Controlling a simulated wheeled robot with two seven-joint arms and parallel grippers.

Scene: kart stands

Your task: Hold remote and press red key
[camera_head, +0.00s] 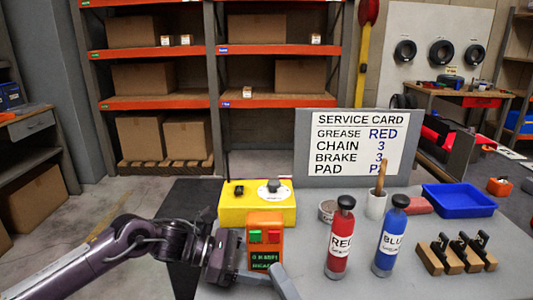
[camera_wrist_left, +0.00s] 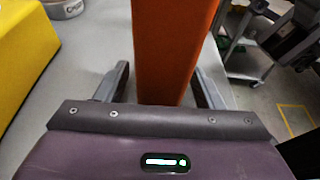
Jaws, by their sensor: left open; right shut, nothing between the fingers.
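The orange remote (camera_head: 265,224) stands upright at the front of the table, with a green key (camera_head: 255,236) on the left, a red key (camera_head: 274,236) on the right and a green-lit display below. My left gripper (camera_head: 243,268) reaches it from the left, open. In the left wrist view the remote (camera_wrist_left: 172,50) is between its spread fingers, with a gap visible on the left. My right gripper (camera_head: 283,282) shows only as grey fingertips at the bottom edge, just right of the remote's lower part and below the keys. It is shut and empty.
A yellow box (camera_head: 235,214) with a dark knob stands behind the remote. A red bottle (camera_head: 339,245) and a blue bottle (camera_head: 389,245) stand to the right. Further right are wooden blocks (camera_head: 430,262) and a blue tray (camera_head: 460,200). A service card (camera_head: 345,150) stands behind.

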